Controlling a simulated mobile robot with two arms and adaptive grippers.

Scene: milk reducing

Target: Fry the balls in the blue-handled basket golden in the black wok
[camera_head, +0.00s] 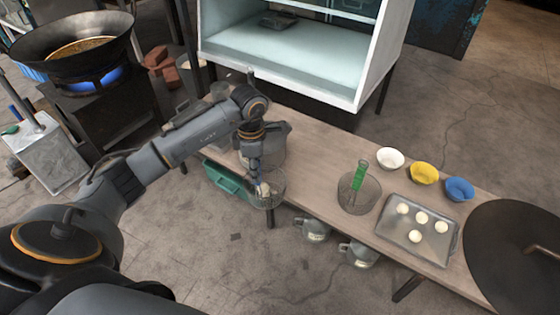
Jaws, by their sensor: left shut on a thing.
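The black wok (108,27) sits on a burner with a blue flame at the upper left and holds brownish oil. My left gripper (258,157) is shut on the blue handle of a wire basket (272,200), and mostly hides the handle. The basket hangs beside the table's front edge, far to the right of the wok, with pale balls (263,188) in it. How many is too small to tell. My right gripper is out of view.
A green-handled basket (360,198), a metal tray (397,238) with several pale balls, white (390,158), yellow (424,173) and blue (460,189) bowls and a large dark round lid (515,265) are on the wooden table (322,158). A teal crate (222,178) is below.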

